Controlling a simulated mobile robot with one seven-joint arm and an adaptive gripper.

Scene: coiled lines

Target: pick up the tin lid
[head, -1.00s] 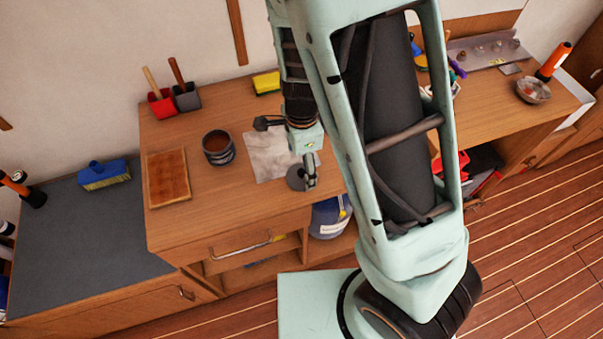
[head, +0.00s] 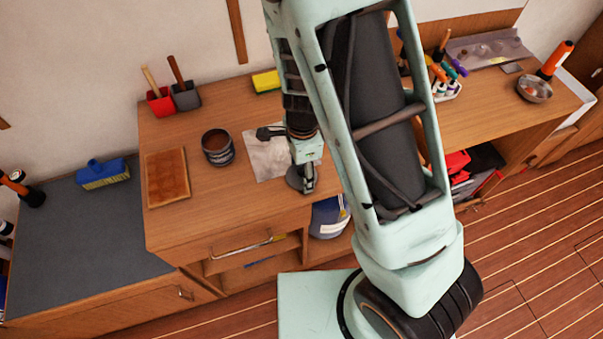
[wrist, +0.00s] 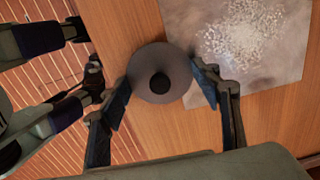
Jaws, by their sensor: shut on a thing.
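The tin lid is a round grey disc with a dark round spot at its centre. In the wrist view the tin lid (wrist: 145,82) lies between the two fingers of my gripper (wrist: 162,84), which is shut on it at its left and right edges. In the head view the lid (head: 294,181) shows at the bench's front edge, partly hidden by my gripper (head: 306,186). I cannot tell whether the lid touches the bench top or hangs just above it.
A stained sheet (head: 264,160) lies behind the lid. An open tin (head: 217,149) of brown contents and a brown pad (head: 167,178) stand to the left. The bench (head: 225,205) front is clear.

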